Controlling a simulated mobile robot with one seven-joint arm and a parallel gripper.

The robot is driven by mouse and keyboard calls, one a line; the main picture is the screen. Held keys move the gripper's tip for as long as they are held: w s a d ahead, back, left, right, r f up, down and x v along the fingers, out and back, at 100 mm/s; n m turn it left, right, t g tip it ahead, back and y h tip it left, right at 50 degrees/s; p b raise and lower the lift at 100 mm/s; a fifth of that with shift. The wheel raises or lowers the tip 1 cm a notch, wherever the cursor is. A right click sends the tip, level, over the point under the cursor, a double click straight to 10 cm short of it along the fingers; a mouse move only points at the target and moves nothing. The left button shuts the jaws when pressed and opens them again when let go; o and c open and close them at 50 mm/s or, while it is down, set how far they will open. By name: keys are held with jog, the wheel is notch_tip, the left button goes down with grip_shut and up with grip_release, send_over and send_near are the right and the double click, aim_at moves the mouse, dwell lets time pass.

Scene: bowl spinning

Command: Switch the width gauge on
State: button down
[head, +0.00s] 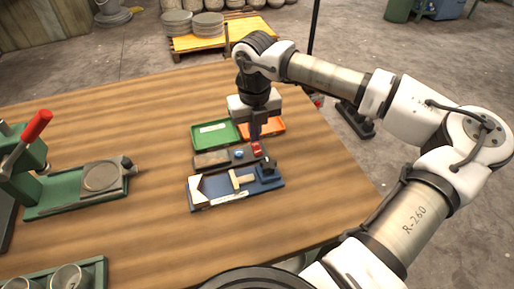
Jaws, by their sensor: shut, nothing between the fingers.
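A low blue fixture (219,199) lies on the wooden table, with pale wooden pieces (240,180) and a dark block (267,168) on it. Just behind it is a narrow dark strip (212,159) with a small blue round part (239,153) and a red part (257,149). Which of these is the width gauge, and whether it is on, I cannot tell at this size. My gripper (254,136) points down, shut and empty, just above and behind the red part. Whether it touches the red part is unclear.
A green tray (214,135) and an orange tray (276,127) lie behind the strip, close to my gripper. A green press with a red-handled lever (37,126) stands at the left, and a green rack with metal cups (98,270) at the front left. The table between is clear.

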jog(key=shift+f+b, duration=0.75)
jog(key=shift+f, duration=0.05)
dwell(0.4)
jog(key=shift+r+p, duration=1.5)
jog(key=shift+r, duration=2)
